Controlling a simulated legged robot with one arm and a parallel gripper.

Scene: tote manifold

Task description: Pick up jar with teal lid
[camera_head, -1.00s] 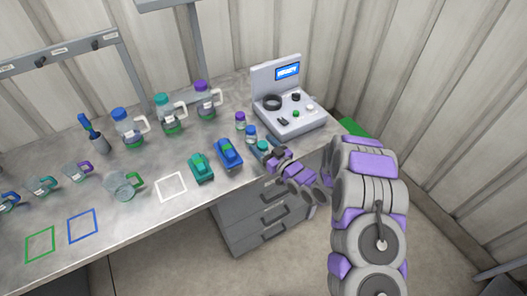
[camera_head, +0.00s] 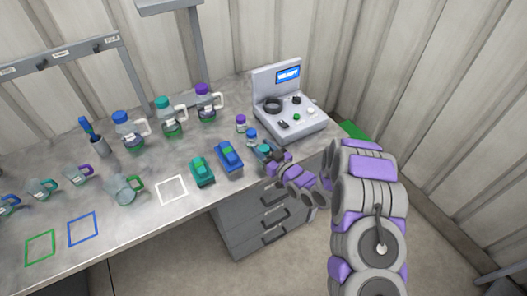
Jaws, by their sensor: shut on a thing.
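The jar with the teal lid (camera_head: 264,149) is small and stands at the front right of the bench, in front of the control box. My gripper (camera_head: 271,158) is at the jar, reaching in from the right, and is shut on it. The fingers and wrist hide the lower part of the jar. I cannot tell whether its base is off the bench.
A blue-lidded jar (camera_head: 252,136) and a purple-lidded jar (camera_head: 241,123) stand just behind. The control box (camera_head: 291,118) is behind right. Several jugs stand farther left.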

